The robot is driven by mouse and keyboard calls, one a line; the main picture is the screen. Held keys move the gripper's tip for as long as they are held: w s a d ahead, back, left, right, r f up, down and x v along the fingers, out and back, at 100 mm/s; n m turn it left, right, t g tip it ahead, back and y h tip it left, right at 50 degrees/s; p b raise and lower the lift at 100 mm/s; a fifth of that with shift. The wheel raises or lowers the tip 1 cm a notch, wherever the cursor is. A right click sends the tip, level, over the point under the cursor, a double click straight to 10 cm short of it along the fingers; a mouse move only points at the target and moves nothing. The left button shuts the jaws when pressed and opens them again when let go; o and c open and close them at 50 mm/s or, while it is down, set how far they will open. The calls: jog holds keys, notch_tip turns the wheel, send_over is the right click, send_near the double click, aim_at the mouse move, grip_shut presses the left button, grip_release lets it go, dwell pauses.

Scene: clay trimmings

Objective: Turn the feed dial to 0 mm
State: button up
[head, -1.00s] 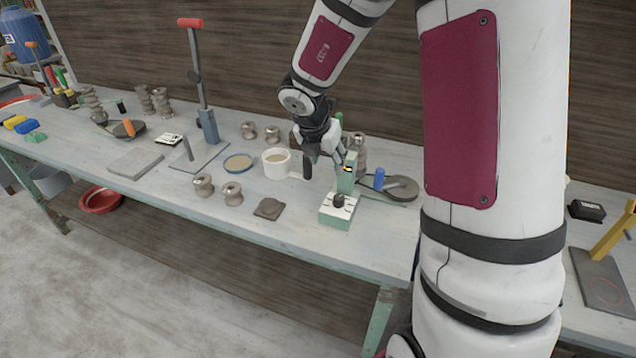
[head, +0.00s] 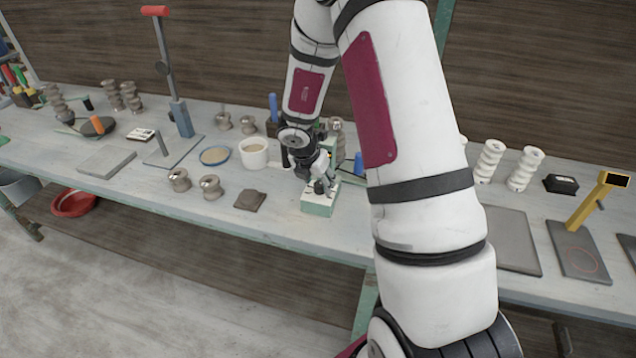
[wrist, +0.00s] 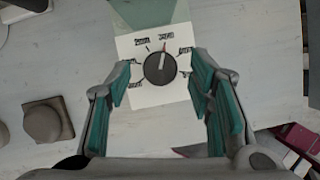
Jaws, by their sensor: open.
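The feed dial (wrist: 160,69) is a round dark knob on a white plate (wrist: 178,92) with several printed labels around it. Its pale pointer line points up and slightly right, towards a top label; the labels are too small to read surely. In the head view, the dial's green box (head: 318,209) stands near the bench's front edge. My gripper (wrist: 161,82) is open, its teal-padded fingers on either side of the dial with gaps on both sides. In the head view my gripper (head: 322,184) is over the box and hides most of the dial.
A white mug (head: 254,153) and a blue-handled tool (head: 358,162) are close behind. Bare bench lies in front of the rollers.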

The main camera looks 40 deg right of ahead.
jog(key=shift+w+d+f, duration=0.1)
jog(key=shift+d+f, duration=0.1)
jog(key=shift+f, duration=0.2)
grip_shut()
